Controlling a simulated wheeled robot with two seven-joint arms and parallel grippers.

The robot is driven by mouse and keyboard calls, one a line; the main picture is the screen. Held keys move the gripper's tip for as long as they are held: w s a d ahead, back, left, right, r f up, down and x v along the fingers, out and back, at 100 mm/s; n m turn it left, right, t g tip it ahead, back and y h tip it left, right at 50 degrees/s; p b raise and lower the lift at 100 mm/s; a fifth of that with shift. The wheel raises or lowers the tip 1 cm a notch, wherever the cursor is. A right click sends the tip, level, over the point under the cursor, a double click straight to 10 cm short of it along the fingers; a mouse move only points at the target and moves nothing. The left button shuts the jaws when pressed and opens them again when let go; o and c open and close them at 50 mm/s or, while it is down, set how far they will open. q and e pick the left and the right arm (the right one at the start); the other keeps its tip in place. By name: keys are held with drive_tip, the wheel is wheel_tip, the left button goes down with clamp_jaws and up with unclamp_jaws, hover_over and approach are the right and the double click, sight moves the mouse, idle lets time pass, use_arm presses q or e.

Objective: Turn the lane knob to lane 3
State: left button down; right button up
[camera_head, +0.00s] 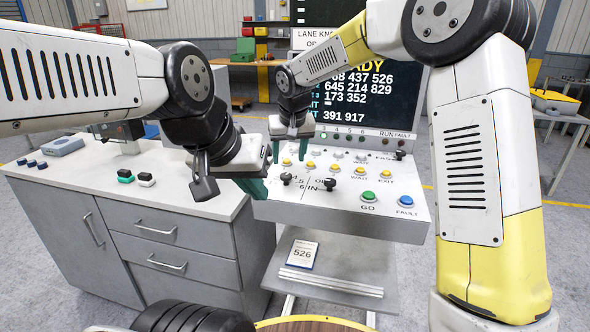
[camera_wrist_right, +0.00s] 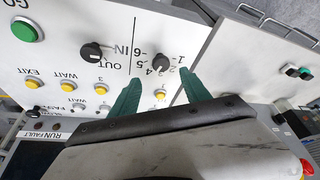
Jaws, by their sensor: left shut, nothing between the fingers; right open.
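The lane knob (camera_head: 287,178) is a small black knob on the left of the sloped white control panel (camera_head: 345,215). My right gripper (camera_head: 290,152) is open and empty above the panel's left rear. My left gripper (camera_head: 257,188) is shut and empty near the panel's left edge, left of the lane knob.
Yellow buttons (camera_head: 334,168), a green GO button (camera_head: 368,196) and a blue FAULT button (camera_head: 405,200) sit on the panel. A screen (camera_head: 390,115) stands behind. A grey cabinet (camera_head: 180,190) with small switches stands at left. A card (camera_head: 303,254) lies on the shelf below.

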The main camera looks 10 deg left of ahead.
sight(286, 175)
drive_tip(key=x, duration=0.8)
drive_tip(key=shift+a, duration=0.15)
clamp_jaws()
drive_tip(key=shift+n, duration=0.3)
drive_tip(key=n+y, duration=0.1)
drive_tip(key=n, duration=0.1)
drive_tip(key=shift+w+n+g, duration=0.1)
drive_tip(key=shift+n+g, duration=0.2)
drive_tip(key=shift+n+g+y, duration=0.5)
drive_tip(key=shift+n+y, duration=0.1)
drive_tip(key=shift+n, duration=1.2)
